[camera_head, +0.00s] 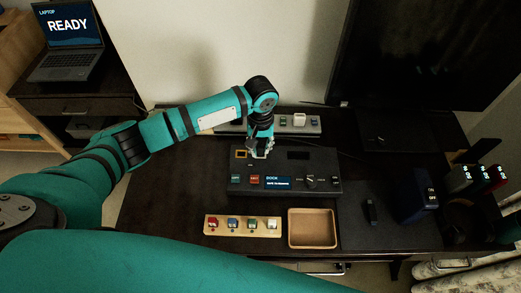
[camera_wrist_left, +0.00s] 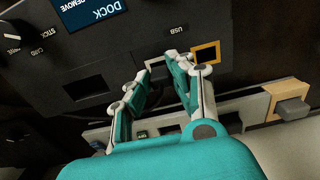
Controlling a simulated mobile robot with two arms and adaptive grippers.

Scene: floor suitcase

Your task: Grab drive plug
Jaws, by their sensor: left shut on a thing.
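The black dock (camera_head: 284,170) stands in the middle of the dark desk, with a blue screen reading DOCK; the dock also shows in the left wrist view (camera_wrist_left: 130,50). My left gripper (camera_head: 261,151) points down at the dock's rear part. In the left wrist view its fingertips (camera_wrist_left: 163,60) are at the panel by the USB label, beside an orange-framed square socket (camera_wrist_left: 206,54). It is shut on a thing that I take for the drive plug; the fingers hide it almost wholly. Whether the plug still sits in the dock cannot be told. My right gripper is not in view.
A strip with several switches (camera_head: 300,120) lies behind the dock. In front are a board of colored plugs (camera_head: 243,225) and an empty wooden tray (camera_head: 313,228). A monitor (camera_head: 420,60) stands behind right, a laptop (camera_head: 69,40) at far left. Desk left of the dock is clear.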

